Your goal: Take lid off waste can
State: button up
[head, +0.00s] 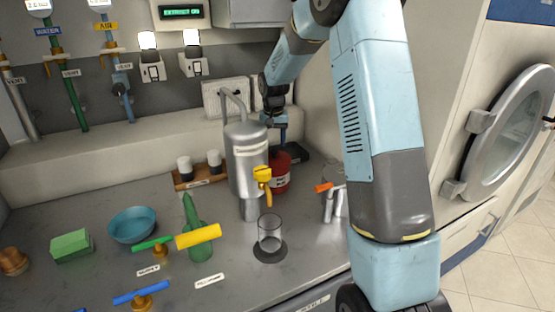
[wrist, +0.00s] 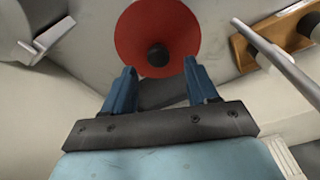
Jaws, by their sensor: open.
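The waste can (head: 280,175) is a small red can with a white label, standing on the counter behind and right of the silver tank. In the wrist view its round red lid (wrist: 158,32) is seen from above, with a dark round knob (wrist: 157,55) near its middle. The lid is on the can. My gripper (wrist: 162,80) is open, its two blue fingers apart, with the knob beyond the gap between their tips. The fingers do not appear to touch the knob. In the head view my gripper (head: 278,125) is above the can, partly hidden by the tank.
The silver tank (head: 245,160) with a bent pipe and yellow tap stands close to the can's left. A wooden rack (head: 200,178) holds dark-and-white jars. A glass (head: 269,232), a green bottle (head: 196,235) and a teal bowl (head: 131,225) stand nearer the front.

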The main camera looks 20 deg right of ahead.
aim_at(274, 150)
jog(key=f, duration=0.4)
jog(key=shift+w+d+f, duration=0.1)
jog(key=shift+w+f, duration=0.15)
jog(key=shift+f, duration=0.05)
grip_shut()
jog(key=shift+r, duration=0.1)
